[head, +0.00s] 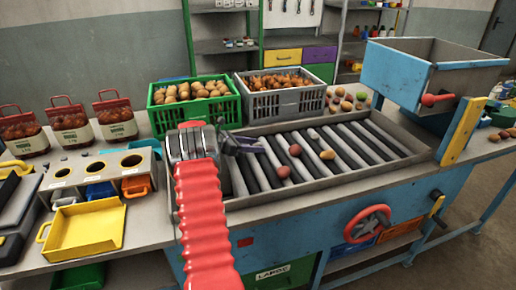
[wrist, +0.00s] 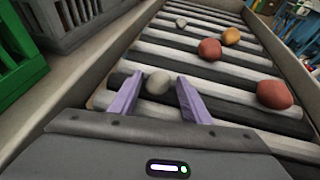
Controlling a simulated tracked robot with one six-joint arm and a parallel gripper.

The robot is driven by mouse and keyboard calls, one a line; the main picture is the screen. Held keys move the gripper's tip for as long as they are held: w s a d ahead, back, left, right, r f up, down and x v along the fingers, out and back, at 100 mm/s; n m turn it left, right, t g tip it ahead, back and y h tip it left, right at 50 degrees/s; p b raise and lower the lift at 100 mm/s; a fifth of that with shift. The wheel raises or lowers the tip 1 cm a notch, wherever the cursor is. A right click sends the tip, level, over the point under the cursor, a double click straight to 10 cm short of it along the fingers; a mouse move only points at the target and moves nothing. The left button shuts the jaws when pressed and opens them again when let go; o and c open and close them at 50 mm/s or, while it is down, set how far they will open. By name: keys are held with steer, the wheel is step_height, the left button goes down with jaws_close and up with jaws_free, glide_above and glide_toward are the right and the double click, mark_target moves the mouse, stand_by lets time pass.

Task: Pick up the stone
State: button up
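A small round grey stone (wrist: 158,82) lies on the rollers in the wrist view, just ahead of and between the purple fingertips of my gripper (wrist: 155,88). Gaps show between it and both fingers, and my gripper is open. In the head view my gripper (head: 243,146) is low over the left part of the roller table (head: 411,151); I cannot make out this stone there. A second pale grey lump (wrist: 181,22) lies farther along the rollers; it also shows in the head view (head: 313,134).
Two reddish potatoes (wrist: 210,49) (wrist: 274,94) and an orange one (wrist: 231,36) lie on the rollers to the right. A green crate (head: 194,103) and a grey crate (head: 281,98) stand behind. Raised rims edge the roller table.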

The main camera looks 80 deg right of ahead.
steer(key=c, duration=0.9)
step_height(320, 180, up, 10)
stand_by(0.4)
stand_by(0.4)
